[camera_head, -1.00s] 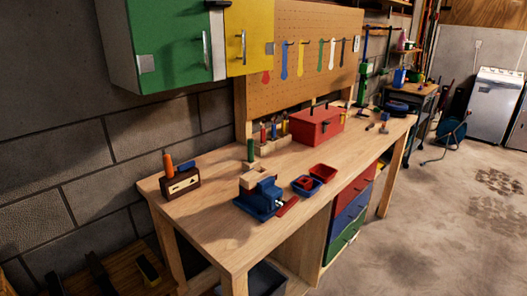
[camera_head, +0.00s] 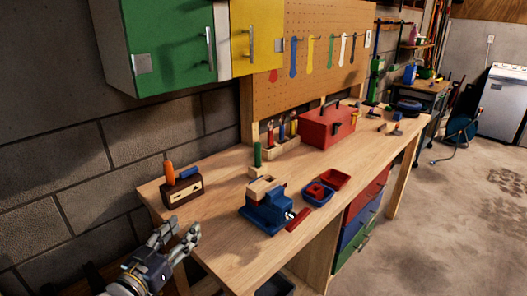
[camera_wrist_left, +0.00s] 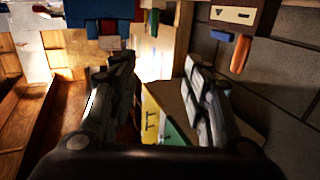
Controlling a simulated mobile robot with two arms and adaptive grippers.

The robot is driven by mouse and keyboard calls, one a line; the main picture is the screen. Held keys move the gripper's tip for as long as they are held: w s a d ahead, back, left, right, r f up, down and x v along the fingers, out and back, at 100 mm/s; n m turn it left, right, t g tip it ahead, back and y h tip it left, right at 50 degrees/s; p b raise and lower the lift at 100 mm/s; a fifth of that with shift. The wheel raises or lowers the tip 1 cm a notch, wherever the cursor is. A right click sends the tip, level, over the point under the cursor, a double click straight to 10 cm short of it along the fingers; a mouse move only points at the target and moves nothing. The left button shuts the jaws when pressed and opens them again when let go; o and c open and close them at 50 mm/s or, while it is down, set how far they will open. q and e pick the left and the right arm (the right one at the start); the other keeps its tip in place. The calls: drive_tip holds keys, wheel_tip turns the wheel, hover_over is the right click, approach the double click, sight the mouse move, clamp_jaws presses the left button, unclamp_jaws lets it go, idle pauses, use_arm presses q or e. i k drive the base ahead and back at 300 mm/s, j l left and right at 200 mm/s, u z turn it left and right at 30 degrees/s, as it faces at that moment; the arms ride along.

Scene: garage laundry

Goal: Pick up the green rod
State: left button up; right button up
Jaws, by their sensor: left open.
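The green rod (camera_head: 257,155) stands upright in a small wooden block on the workbench, behind the blue vise (camera_head: 268,215). What looks like the rod shows small near the top of the left wrist view (camera_wrist_left: 154,22). My left gripper (camera_head: 181,236) is open and empty at the front left corner of the bench, well short of the rod. Its two fingers stand apart in the left wrist view (camera_wrist_left: 157,68). My right gripper is not in view.
A brown block with an orange-handled tool (camera_head: 182,188) stands at the bench's left end. Red and blue bins (camera_head: 318,193), a tool rack (camera_head: 281,147) and a red toolbox (camera_head: 327,128) stand to the right. A green cabinet (camera_head: 160,45) hangs above.

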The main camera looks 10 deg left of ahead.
sight(257, 146)
drive_tip(key=i+l, duration=0.1)
drive_tip(key=i, duration=0.45)
drive_tip(key=i+l, duration=0.15)
drive_tip(key=i, duration=0.4)
